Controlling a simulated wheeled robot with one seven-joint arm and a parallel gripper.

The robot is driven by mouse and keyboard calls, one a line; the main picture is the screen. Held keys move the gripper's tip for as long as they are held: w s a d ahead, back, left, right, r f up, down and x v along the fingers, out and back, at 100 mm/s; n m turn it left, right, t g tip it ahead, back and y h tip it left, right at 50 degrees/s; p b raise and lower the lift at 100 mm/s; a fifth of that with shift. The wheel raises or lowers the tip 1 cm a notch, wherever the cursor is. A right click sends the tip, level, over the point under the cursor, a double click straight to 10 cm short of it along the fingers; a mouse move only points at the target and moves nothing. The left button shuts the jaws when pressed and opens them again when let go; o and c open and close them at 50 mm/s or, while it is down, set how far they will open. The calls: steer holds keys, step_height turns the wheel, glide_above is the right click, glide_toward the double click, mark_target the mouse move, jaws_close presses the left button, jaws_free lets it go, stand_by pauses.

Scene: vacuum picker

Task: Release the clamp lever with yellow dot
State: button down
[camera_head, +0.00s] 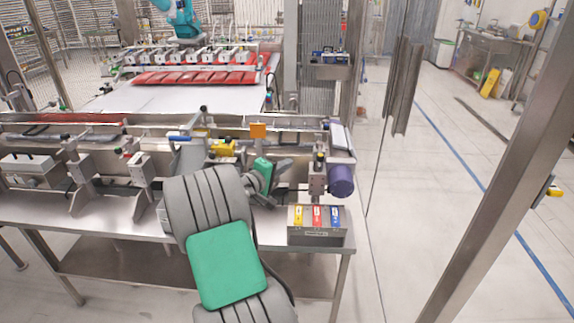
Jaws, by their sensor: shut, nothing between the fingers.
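My arm reaches up over the front of the workbench, and my gripper (285,172), with green parts, is at the bench's right part. Its fingers are shut and empty, small and dark in this view. A small dark upright part with a yellowish spot (320,157) stands on a metal block just right of my gripper, apart from it. It may be the clamp lever with the yellow dot, but it is too small to be sure. A yellow part (222,147) sits left of my gripper, partly behind my arm.
A purple cylinder (342,181) sticks out at the bench's right end. Below it is a grey box (318,238) with yellow, red and blue labels.

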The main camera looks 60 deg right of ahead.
steer(key=p, duration=0.1)
glide_toward(320, 152)
steer(key=w, duration=0.3)
steer(key=s+d, duration=0.1)
steer(key=s+d+f+p, duration=0.1)
steer(key=s+d, duration=0.1)
steer(key=shift+d, duration=0.25)
steer(key=shift+s, duration=0.2)
